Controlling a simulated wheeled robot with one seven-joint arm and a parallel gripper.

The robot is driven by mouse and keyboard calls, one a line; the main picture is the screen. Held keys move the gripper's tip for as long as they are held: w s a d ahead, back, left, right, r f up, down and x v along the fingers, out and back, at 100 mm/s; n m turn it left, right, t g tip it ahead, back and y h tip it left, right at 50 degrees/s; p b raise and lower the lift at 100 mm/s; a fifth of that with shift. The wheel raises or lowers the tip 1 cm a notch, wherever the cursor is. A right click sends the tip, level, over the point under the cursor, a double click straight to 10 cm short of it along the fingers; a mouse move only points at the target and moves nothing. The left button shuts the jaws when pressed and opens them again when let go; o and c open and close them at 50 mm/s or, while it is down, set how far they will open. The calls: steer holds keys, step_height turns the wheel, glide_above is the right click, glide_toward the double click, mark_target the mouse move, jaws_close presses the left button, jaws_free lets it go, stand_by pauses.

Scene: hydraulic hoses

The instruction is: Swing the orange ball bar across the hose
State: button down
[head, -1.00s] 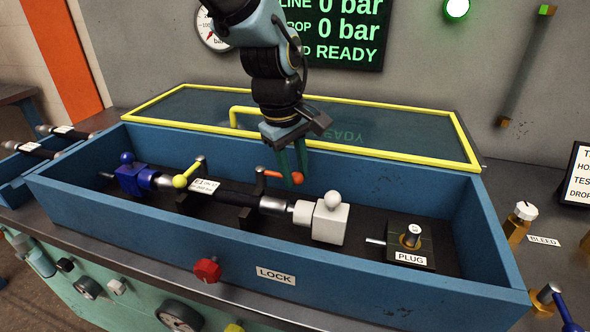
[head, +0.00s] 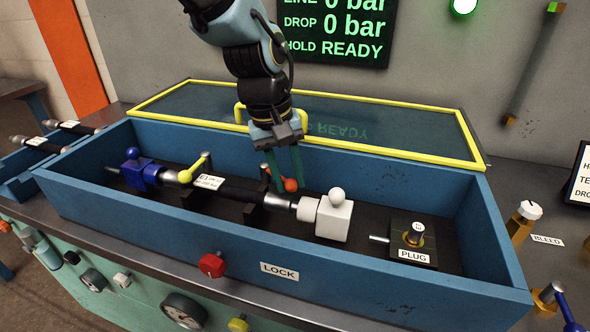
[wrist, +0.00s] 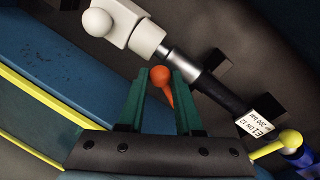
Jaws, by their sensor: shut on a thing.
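The orange ball bar (head: 291,184) stands behind the hose inside the blue trough, near the white block. My gripper (head: 289,185) reaches down into the trough from behind, with its green fingers on either side of the ball. In the wrist view, the orange ball (wrist: 160,76) and its tapered bar sit between the two fingertips (wrist: 159,85); the jaws are closed on it. The black hose (head: 235,193) with its white label lies along the trough between the blue block (head: 141,174) and the white block (head: 334,219). The bar's lower end is partly hidden.
A yellow ball bar (head: 187,174) stands at the hose's left part. A plug block (head: 413,246) sits at the trough's right end. The trough's front wall (head: 330,277) carries a LOCK label and a red knob (head: 212,264). A yellow-framed clear lid (head: 400,147) lies open behind. The screen (head: 335,28) reads READY.

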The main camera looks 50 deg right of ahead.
steer(key=a+m, duration=0.1)
steer(key=w+a+m+p, duration=0.1)
steer(key=m, duration=0.1)
steer(key=shift+a+r+m+y, duration=0.1)
steer(key=shift+m+y, duration=0.2)
steer(key=m, duration=0.1)
steer(key=w+a+m+p, duration=0.1)
steer(key=shift+a+m+g+y, duration=0.2)
steer(key=shift+m+g+y, duration=0.1)
steer(key=shift+m, duration=0.1)
steer(key=shift+w+a+m+y+p, duration=0.15)
steer(key=shift+w+a+m+p, duration=0.25)
steer(key=shift+m, duration=0.55)
steer(key=shift+w+a+m+y+p, duration=0.2)
steer(key=shift+w+m+p, duration=0.45)
steer(key=shift+m, duration=0.35)
steer(key=shift+w+a+m+y+p, duration=0.15)
steer(key=shift+w+a+m+p, duration=0.25)
steer(key=shift+m, duration=0.55)
steer(key=shift+w+d, duration=0.1)
steer(key=shift+w, duration=0.1)
steer(key=c, duration=0.6)
jaws_free()
